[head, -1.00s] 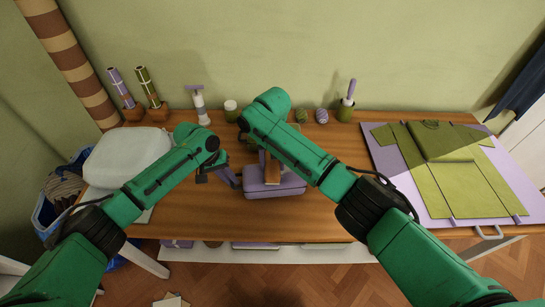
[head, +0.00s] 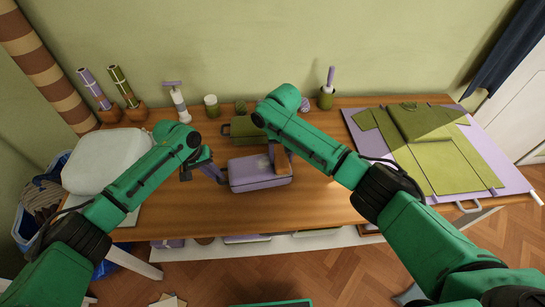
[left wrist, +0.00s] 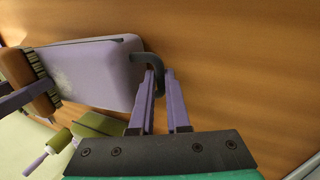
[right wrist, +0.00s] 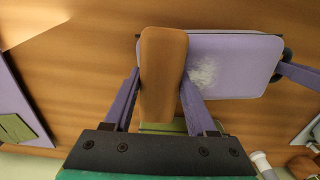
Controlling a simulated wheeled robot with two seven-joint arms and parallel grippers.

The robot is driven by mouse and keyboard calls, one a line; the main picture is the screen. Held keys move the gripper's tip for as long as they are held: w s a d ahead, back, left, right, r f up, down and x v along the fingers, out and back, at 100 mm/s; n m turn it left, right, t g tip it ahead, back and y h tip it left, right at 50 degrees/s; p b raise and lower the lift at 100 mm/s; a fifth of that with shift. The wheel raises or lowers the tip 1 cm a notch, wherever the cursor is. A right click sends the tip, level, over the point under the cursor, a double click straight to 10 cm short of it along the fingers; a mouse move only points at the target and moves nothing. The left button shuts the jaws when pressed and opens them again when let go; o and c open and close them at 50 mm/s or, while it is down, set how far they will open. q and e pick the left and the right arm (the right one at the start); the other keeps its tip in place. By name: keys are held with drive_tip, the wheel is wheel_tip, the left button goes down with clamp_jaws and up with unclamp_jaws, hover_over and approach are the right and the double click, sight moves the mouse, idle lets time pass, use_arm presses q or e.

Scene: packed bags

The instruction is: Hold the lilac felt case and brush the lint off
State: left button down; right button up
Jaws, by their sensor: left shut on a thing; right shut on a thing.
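The lilac felt case (head: 260,178) lies flat on the wooden table in the head view. A whitish lint patch (right wrist: 205,72) shows on its top; it also shows in the left wrist view (left wrist: 62,76). My left gripper (left wrist: 162,75) is shut on the dark handle (left wrist: 152,62) at the case's left end. My right gripper (right wrist: 160,78) is shut on a wooden-backed brush (right wrist: 163,62). The brush (head: 282,158) is over the right end of the case, beside the lint. Its dark bristles (left wrist: 38,66) face the case; I cannot tell whether they touch it.
An olive case (head: 240,130) stands just behind the lilac one. A lilac board (head: 492,172) with green cloth pieces covers the table's right. A white rounded object (head: 105,160) is at the left. The front table strip is clear.

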sight(257, 165)
drive_tip(key=shift+s+a, duration=0.2)
drive_tip(key=shift+a, duration=1.6)
drive_tip(key=shift+s+a, duration=0.2)
drive_tip(key=shift+a, duration=1.55)
drive_tip(key=shift+w+a, duration=0.15)
drive_tip(key=shift+a, duration=0.05)
drive_tip(key=shift+w+d, duration=0.1)
drive_tip(key=shift+d, duration=0.2)
drive_tip(key=shift+w+d, duration=0.2)
drive_tip(key=shift+d, duration=1.55)
drive_tip(key=shift+w+d, duration=0.15)
drive_tip(key=shift+d, duration=1.6)
drive_tip(key=shift+s+a, duration=0.2)
drive_tip(key=shift+a, duration=1.75)
drive_tip(key=shift+s+a, duration=0.2)
drive_tip(key=shift+a, duration=1.75)
wheel_tip(257, 165, up, 8)
drive_tip(key=shift+d, duration=0.15)
drive_tip(key=shift+r, duration=0.1)
